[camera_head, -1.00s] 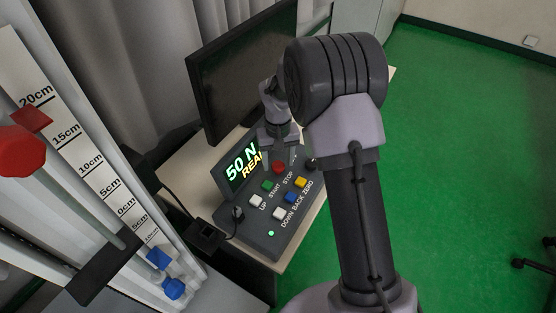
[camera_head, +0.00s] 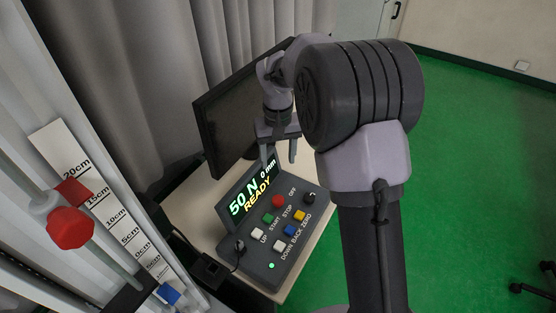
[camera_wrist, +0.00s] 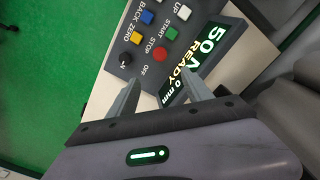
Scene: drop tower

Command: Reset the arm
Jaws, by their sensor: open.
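My gripper (camera_head: 279,157) is open and empty. In the head view it hangs in front of the monitor, above the far end of the control panel (camera_head: 262,262). In the wrist view the two fingers of my gripper (camera_wrist: 166,92) point toward the panel, with a gap between them. The panel's display (camera_head: 252,193) reads 50 N, 0 mm and READY. The red STOP button (camera_head: 278,201) and green START button (camera_head: 267,218) are on the panel, and they also show in the wrist view. Nothing is between the fingers.
A black monitor (camera_head: 232,125) stands behind the panel on a pale table (camera_head: 183,204). At left is the tower with a centimetre scale (camera_head: 108,209), a red knob (camera_head: 70,228) and a blue part (camera_head: 168,294). Green floor (camera_head: 470,180) lies open at right.

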